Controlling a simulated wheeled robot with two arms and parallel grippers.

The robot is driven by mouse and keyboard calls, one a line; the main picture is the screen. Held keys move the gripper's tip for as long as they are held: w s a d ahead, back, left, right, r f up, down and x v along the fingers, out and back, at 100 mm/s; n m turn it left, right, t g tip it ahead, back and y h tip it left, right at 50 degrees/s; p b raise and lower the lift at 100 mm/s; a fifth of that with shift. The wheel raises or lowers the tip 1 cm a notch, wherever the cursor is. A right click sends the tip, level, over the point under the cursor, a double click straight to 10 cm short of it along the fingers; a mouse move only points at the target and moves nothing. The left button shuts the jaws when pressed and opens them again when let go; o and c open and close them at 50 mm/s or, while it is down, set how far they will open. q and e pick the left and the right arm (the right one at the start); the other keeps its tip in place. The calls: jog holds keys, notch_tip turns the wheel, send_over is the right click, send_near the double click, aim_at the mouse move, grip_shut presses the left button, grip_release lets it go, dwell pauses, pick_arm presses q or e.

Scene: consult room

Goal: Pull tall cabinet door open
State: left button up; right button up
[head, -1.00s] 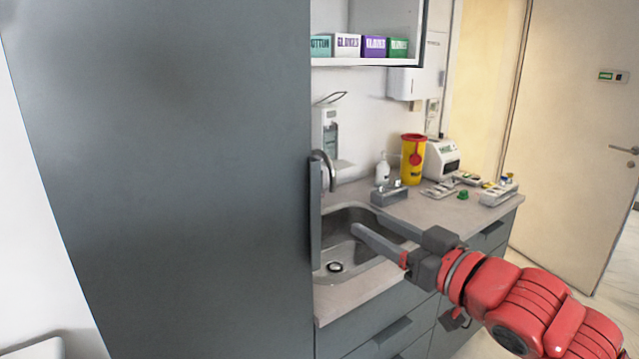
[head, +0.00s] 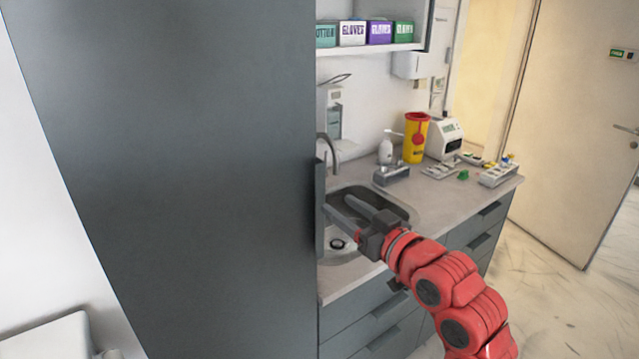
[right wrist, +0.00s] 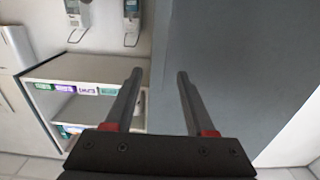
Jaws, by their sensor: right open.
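The tall cabinet door (head: 180,150) is a large dark grey panel on the left of the head view and looks closed. Its upright handle (head: 320,205) is a dark bar along the right edge. My right gripper (head: 338,203) is open, with its fingers pointing left and the tips just right of the handle. I cannot tell whether they touch it. In the right wrist view, the two open fingers (right wrist: 159,76) point toward the grey door surface (right wrist: 235,60) on the right. The handle is not clear there. My left gripper is out of view.
Right of the cabinet is a counter (head: 440,208) with a sink (head: 385,200) and tap (head: 328,150) close to my right gripper. A yellow bin (head: 414,142), a white device (head: 444,138) and small trays stand at its back. Drawers (head: 372,315) lie below.

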aim_at(320, 192)
jog(key=p+x, duration=0.2)
jog(key=x, duration=0.5)
jog(key=shift+a, duration=0.15)
jog(key=shift+w+a, duration=0.2)
jog(key=shift+w, duration=0.25)
jog(key=shift+c, duration=0.2)
grip_shut()
jog(key=shift+f, duration=0.1)
dwell(0.5)
